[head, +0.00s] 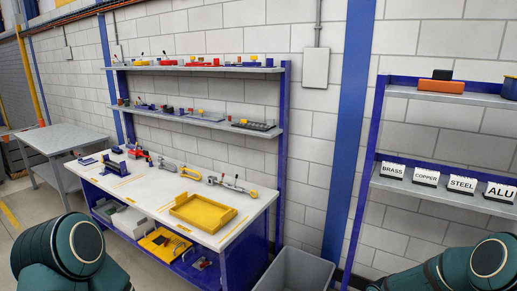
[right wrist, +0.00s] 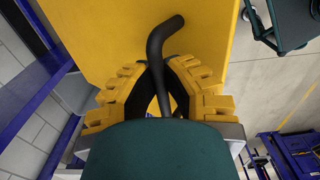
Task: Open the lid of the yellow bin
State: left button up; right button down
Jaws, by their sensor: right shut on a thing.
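The yellow bin (right wrist: 110,35) shows in the right wrist view as a broad flat yellow surface filling the upper middle. A black bent handle bar (right wrist: 162,42) stands out in front of it. My right gripper (right wrist: 158,72) has its yellow ridged fingers on both sides of the bar and is shut on it. I cannot tell from this view whether the lid is raised at all. The bin is not in the head view. My left gripper is not in view; only arm links show at the lower corners of the head view.
In the head view, a workbench (head: 150,205) with a yellow tray (head: 203,212) and tools stands along the wall. A grey open bin (head: 295,270) is beside it. A blue shelf rack (head: 420,190) with metal-name labels is at right. Blue framework (right wrist: 290,148) lies at the wrist view's lower right.

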jog(key=w+d+r+p, duration=0.2)
jog(key=w+r, duration=0.2)
jog(key=shift+d+r+p, duration=0.25)
jog(key=shift+r+p, duration=0.05)
jog(key=shift+p, duration=0.1)
dwell(0.4)
jog(key=shift+w, duration=0.1)
jog(key=w+d+r, duration=0.3)
jog(key=w, duration=0.1)
jog(key=shift+w+r+p, duration=0.2)
jog(key=shift+w+p, duration=0.1)
jog(key=shift+w, duration=0.1)
dwell(0.6)
